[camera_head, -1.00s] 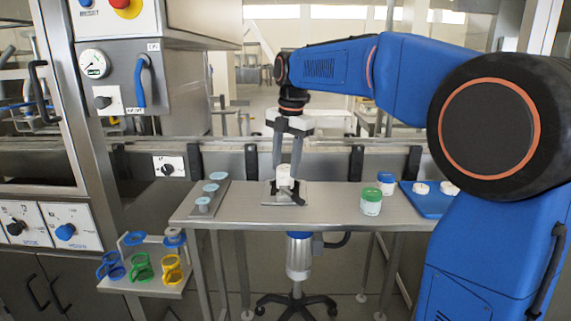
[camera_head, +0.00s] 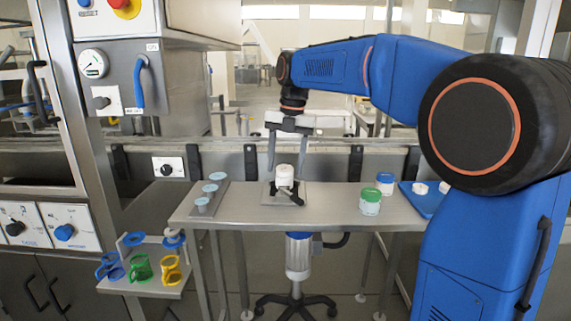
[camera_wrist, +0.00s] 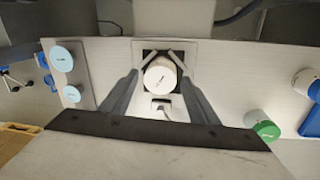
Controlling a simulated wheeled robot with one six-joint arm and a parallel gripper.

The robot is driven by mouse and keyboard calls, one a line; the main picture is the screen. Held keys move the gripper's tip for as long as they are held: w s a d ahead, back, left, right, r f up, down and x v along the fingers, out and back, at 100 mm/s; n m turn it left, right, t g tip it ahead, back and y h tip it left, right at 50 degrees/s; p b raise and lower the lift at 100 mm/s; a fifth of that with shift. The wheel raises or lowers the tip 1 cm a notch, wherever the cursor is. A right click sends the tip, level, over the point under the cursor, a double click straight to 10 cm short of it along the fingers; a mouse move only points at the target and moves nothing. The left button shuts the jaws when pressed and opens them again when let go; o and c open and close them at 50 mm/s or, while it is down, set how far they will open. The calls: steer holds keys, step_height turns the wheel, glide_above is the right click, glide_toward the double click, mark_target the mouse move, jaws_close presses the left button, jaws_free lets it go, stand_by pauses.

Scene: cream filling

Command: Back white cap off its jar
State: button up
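A white cap (camera_head: 285,171) sits on a jar in a dark clamp fixture on a square plate (camera_head: 270,201) at the middle of the table. The cap (camera_wrist: 160,76) also shows from above in the wrist view, as a round white top. My gripper (camera_head: 286,174) points down over it. Its two fingers are spread on either side of the cap, with gaps visible between the fingers and the cap. The gripper is open and holds nothing. The jar's body is mostly hidden beneath the cap and behind the clamp.
A green-capped jar (camera_head: 370,201) and a blue-capped jar (camera_head: 385,183) stand to the right. Beyond them, a blue tray (camera_head: 428,205) bears white pieces. A grey rack (camera_head: 208,199) with pale blue discs lies left. The table between is bare.

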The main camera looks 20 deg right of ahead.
steer(key=m, duration=0.4)
steer(key=shift+a, duration=0.1)
steer(key=shift+m, duration=0.8)
steer(key=m, duration=0.2)
steer(key=shift+m+t+h, duration=0.3)
steer(key=shift+m, duration=0.1)
steer(key=m, duration=0.3)
steer(key=shift+a, duration=0.1)
steer(key=shift+m, duration=0.6)
steer(key=m, duration=0.4)
steer(key=shift+w+m+h, duration=0.1)
steer(key=shift+m+h, duration=0.2)
steer(key=shift+h, duration=0.1)
